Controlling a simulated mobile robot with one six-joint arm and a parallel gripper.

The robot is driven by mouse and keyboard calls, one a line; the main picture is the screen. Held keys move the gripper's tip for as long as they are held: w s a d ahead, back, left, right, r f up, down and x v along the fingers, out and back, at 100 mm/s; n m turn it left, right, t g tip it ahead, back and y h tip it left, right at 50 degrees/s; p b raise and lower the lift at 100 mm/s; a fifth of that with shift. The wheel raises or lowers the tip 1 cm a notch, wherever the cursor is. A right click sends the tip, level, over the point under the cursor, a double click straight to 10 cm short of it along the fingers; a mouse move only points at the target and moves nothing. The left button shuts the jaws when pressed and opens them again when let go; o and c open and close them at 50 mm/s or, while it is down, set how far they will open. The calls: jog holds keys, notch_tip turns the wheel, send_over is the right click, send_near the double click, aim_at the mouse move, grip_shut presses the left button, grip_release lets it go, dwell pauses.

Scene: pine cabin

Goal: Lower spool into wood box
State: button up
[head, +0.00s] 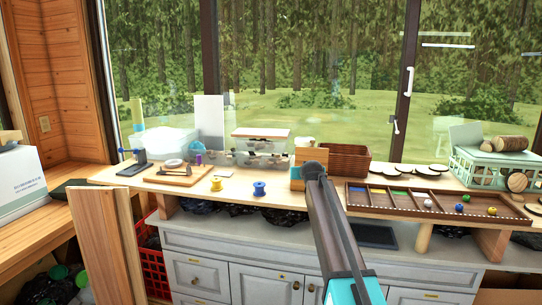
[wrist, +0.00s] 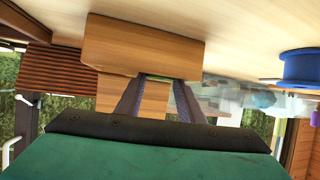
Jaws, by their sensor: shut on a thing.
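The wood box (head: 309,155) stands on the bench, left of the dark divided tray, partly hidden by my arm. In the wrist view, which is upside down, the wood box (wrist: 140,48) is just beyond the fingers. My gripper (wrist: 160,82) has its fingertips at the box opening, with the tips partly hidden behind the near wall. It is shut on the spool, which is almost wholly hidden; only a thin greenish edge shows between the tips. A blue spool (head: 259,188) and a yellow spool (head: 217,184) stand on the bench to the left. The blue spool (wrist: 300,68) also shows in the wrist view.
A brown slatted basket (head: 347,163) stands behind the box on the right. The divided tray (head: 400,208) with coloured balls lies to the right. Clear containers (head: 262,150) stand behind on the left. The bench between blue spool and box is clear.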

jog(key=shift+f, duration=0.1)
dwell(0.3)
jog(key=o, duration=1.1)
jog(key=shift+a, duration=0.2)
jog(key=shift+s, duration=0.45)
jog(key=b+v, duration=0.2)
jog(key=v, duration=1.1)
jog(key=shift+d+r, duration=0.2)
jog(key=shift+d, duration=0.15)
